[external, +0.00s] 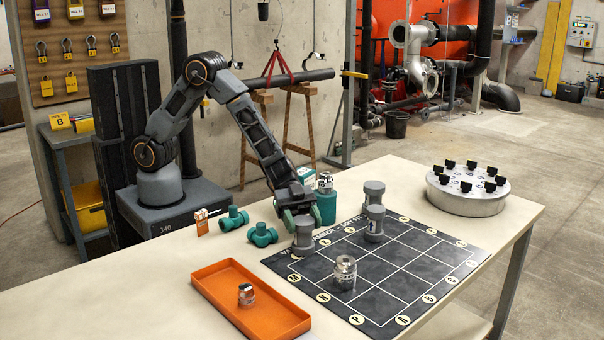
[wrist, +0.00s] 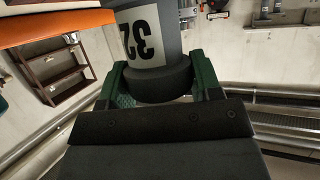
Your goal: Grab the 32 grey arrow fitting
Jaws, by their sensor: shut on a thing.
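A grey fitting (external: 303,238) with wide round ends stands upright at the left rear edge of the dark gridded mat (external: 412,268). My gripper (external: 293,216) is shut on it from behind. In the wrist view the green fingers of my gripper (wrist: 157,72) sit on both sides of the grey fitting (wrist: 155,85). Its white label reads 32, upside down. No arrow shows on the visible side. I cannot tell whether its base touches the mat. Two more grey fittings, one nearer (external: 374,223) and one behind (external: 374,193), stand to its right.
Teal fittings (external: 262,235) lie left of my gripper and a teal cylinder (external: 326,206) stands close behind it. A metal fitting (external: 345,272) stands on the mat. An orange tray (external: 225,300) holds a small metal part. A round grey unit (external: 468,195) is at right.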

